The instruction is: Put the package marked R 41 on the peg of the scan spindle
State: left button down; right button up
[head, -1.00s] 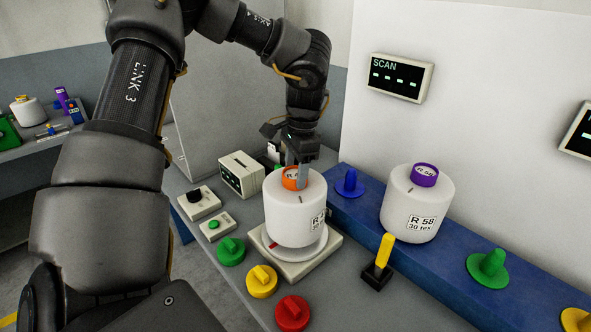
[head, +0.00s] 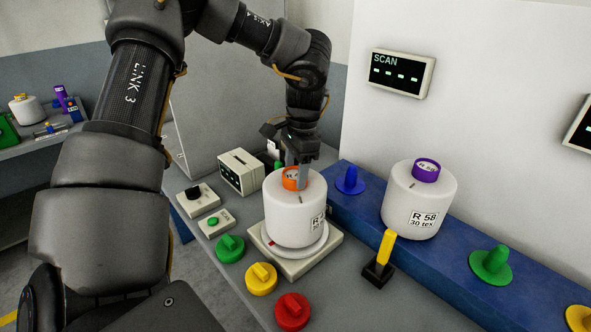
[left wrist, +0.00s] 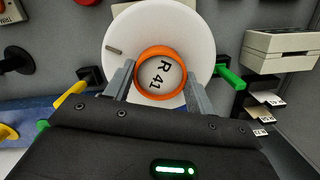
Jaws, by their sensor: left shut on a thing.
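The white package (head: 292,222) with an orange core ring stands upright at the scan spindle (head: 272,246), over its round plate. In the left wrist view its core (left wrist: 161,73) reads R 41. My left gripper (head: 300,180) comes from above and is shut on the orange core, with one finger on each side of it (left wrist: 156,88). The spindle's peg is hidden by the package. Whether the package rests fully on the plate is hard to tell. The SCAN display (head: 401,73) shows several green dashes. My right gripper is not in view.
A purple-cored package marked R 58 (head: 420,205) stands on the blue rail (head: 345,205), among blue (head: 350,182) and green (head: 490,266) pegs. A yellow lever (head: 385,250) stands close right of the spindle. Green, yellow and red knobs (head: 292,311) lie in front. A beige box (head: 241,171) stands behind left.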

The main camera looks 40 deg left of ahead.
pick_arm(q)
jog(key=shift+f, duration=0.1)
jog(key=shift+c, duration=2.2)
grip_release()
jog(key=shift+d, duration=0.1)
jog(key=shift+w+r, duration=0.1)
jog(key=shift+r, duration=0.2)
notch_tip(320, 180, up, 10)
jog(key=shift+w+d, duration=0.2)
jog(key=shift+w, duration=0.25)
